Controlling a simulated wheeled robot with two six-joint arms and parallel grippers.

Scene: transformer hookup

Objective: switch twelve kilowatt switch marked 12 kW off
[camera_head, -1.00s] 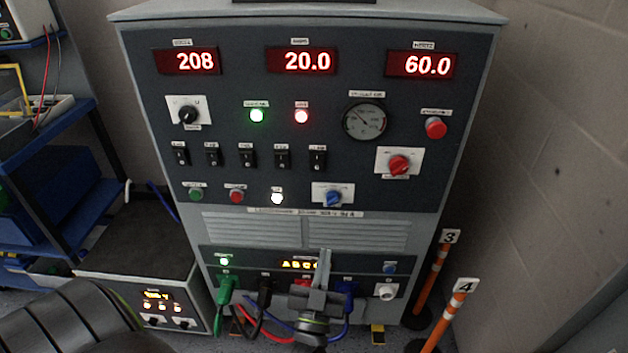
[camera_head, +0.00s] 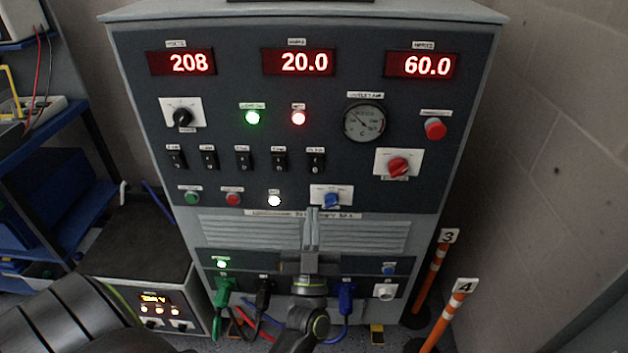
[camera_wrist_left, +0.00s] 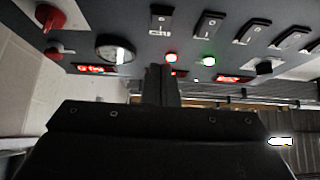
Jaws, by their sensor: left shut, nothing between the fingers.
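A row of several black rocker switches sits on the dark panel of the load bank cabinet (camera_head: 420,185). Their small labels are too blurred for me to read, so I cannot tell for sure which one is 12 kW. The rightmost rocker (camera_head: 316,162) has a label above it; it also shows inverted at the top of the left wrist view (camera_wrist_left: 162,20). My left gripper (camera_head: 312,213) is shut and empty, its fingers pointing up in front of the panel, below the rocker row. In the left wrist view the fingers (camera_wrist_left: 159,72) are apart from the rockers. My right gripper is out of view.
A blue knob (camera_head: 331,201) sits just right of my fingertips. A red knob (camera_head: 398,166) and a red stop button (camera_head: 435,128) are farther right. Plugged cables, including a green plug (camera_head: 223,291), hang below. Orange posts (camera_head: 436,270) stand at right.

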